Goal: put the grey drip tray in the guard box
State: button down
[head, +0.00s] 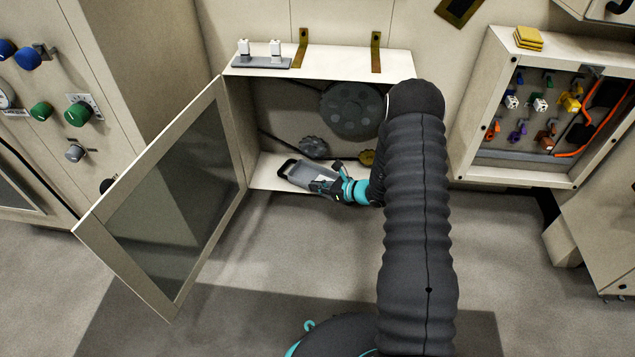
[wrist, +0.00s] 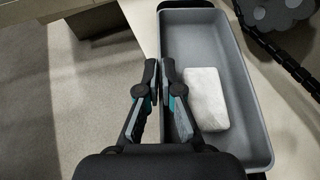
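The grey drip tray (head: 300,174) is at the floor of the guard box (head: 270,172), near its front edge. Whether it rests on that floor or hangs just above it I cannot tell. It has black ends, and in the wrist view the tray (wrist: 190,40) holds a pale block (wrist: 206,98). My gripper (head: 324,184) is at the tray's near side. In the wrist view my gripper (wrist: 159,76) has one finger outside and one inside the tray's long side wall, closed on it. My arm hides the box's right side.
The guard box's mesh door (head: 175,190) stands open to the left. Pulleys (head: 351,108) and a dark belt are at the back of the box. A grey rack with two white pieces (head: 261,62) is on top. An open cabinet (head: 555,110) with coloured parts stands at right.

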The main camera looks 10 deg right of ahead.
jog(key=shift+w+d, duration=0.2)
jog(key=shift+w, duration=0.3)
jog(key=shift+w+d, duration=0.15)
jog(key=shift+w, duration=0.35)
jog(key=shift+f, duration=0.1)
jog(key=shift+f, duration=0.15)
jog(key=c, duration=1.3)
grip_release()
